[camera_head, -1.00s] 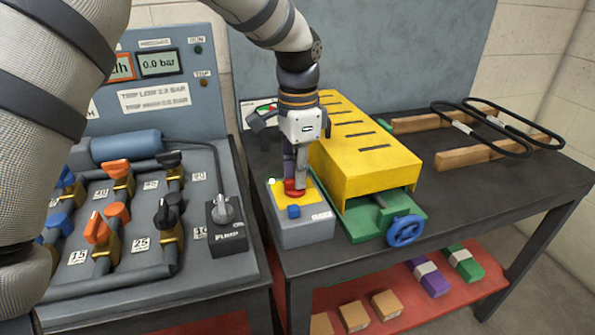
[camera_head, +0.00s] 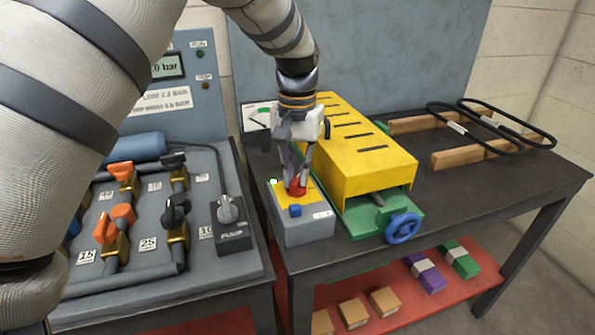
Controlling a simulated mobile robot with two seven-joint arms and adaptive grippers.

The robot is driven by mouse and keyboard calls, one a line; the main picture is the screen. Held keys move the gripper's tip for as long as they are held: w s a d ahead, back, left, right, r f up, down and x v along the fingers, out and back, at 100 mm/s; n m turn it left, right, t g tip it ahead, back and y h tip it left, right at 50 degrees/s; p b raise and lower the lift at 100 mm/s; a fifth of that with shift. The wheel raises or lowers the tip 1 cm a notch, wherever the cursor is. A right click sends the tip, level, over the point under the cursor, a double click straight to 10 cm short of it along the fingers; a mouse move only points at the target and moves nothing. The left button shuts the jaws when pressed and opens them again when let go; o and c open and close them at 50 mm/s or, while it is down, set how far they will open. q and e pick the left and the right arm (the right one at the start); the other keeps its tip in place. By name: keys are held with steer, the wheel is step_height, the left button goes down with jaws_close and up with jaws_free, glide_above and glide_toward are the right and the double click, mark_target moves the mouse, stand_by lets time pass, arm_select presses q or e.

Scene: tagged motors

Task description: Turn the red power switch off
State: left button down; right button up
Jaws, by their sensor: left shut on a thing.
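The red power switch (camera_head: 297,190) sits on a yellow plate (camera_head: 312,197) on top of a grey switch box (camera_head: 305,229), at the left end of the right-hand bench. My left gripper (camera_head: 296,186) points down onto the box from above. Its fingers are shut on the red switch, one on each side, and partly cover it. The gripper is turned so that its fingers stand side by side across the view. A small blue part (camera_head: 295,210) is on the box in front of the switch. My right gripper is not in view.
A yellow slotted guard (camera_head: 365,170) on a green base with a blue handwheel (camera_head: 404,228) stands close right of the box. Left is a valve bench with a PUMP switch (camera_head: 230,225). Black belts (camera_head: 490,125) lie on wooden blocks at the right.

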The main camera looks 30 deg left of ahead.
mark_target(295, 177)
arm_select(q)
steer(key=n, duration=0.3)
steer(key=shift+a+n, duration=0.1)
steer(key=shift+n, duration=0.2)
steer(key=shift+s+n, duration=0.1)
steer(key=shift+n, duration=1.8)
steer(key=shift+a, duration=0.1)
steer(key=c, duration=1.6)
jaws_free()
steer(key=shift+c, duration=0.2)
steer(key=shift+r, duration=0.1)
step_height(295, 177, up, 12)
